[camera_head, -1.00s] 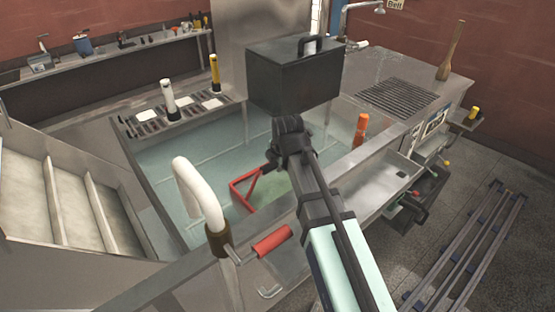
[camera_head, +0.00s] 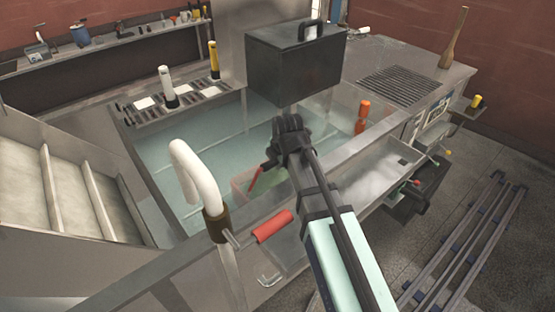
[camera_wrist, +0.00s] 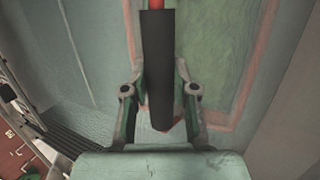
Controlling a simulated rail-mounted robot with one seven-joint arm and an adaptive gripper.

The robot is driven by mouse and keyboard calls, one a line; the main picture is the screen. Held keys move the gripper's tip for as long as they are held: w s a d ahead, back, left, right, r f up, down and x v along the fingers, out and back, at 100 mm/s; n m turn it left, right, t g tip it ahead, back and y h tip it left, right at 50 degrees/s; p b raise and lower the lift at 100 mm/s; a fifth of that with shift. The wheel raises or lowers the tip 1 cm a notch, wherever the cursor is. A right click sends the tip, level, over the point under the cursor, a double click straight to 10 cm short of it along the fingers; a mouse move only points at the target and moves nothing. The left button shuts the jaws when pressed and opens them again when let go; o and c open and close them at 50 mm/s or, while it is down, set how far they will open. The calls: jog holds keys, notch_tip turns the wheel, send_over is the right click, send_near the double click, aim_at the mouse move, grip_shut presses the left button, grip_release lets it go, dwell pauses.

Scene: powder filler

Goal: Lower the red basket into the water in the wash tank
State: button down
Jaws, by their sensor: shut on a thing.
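My gripper (camera_head: 274,163) is low over the near right part of the wash tank (camera_head: 345,158). In the wrist view my gripper (camera_wrist: 158,92) is shut on the black grip of the red basket's handle (camera_wrist: 157,60). The red basket (camera_head: 238,184) hangs under it, and a red handle bar (camera_head: 256,178) shows above. Its body looks pale and tinted, seen through the water (camera_head: 165,150). In the wrist view the basket's rim (camera_wrist: 262,50) is a faded red line around a green inside. My arm hides part of the basket.
A dark box with a handle (camera_head: 295,68) hangs over the tank's back. A white curved pipe (camera_head: 190,175) and a red-handled lever (camera_head: 272,227) stand at the near wall. An orange-topped post (camera_head: 362,115) is at the right wall. Open water lies to the left.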

jog(key=c, duration=0.8)
grip_release()
jog(key=shift+r, duration=0.1)
jog(key=v, duration=1.2)
notch_tip(320, 180, up, 12)
jog(key=p, duration=0.9)
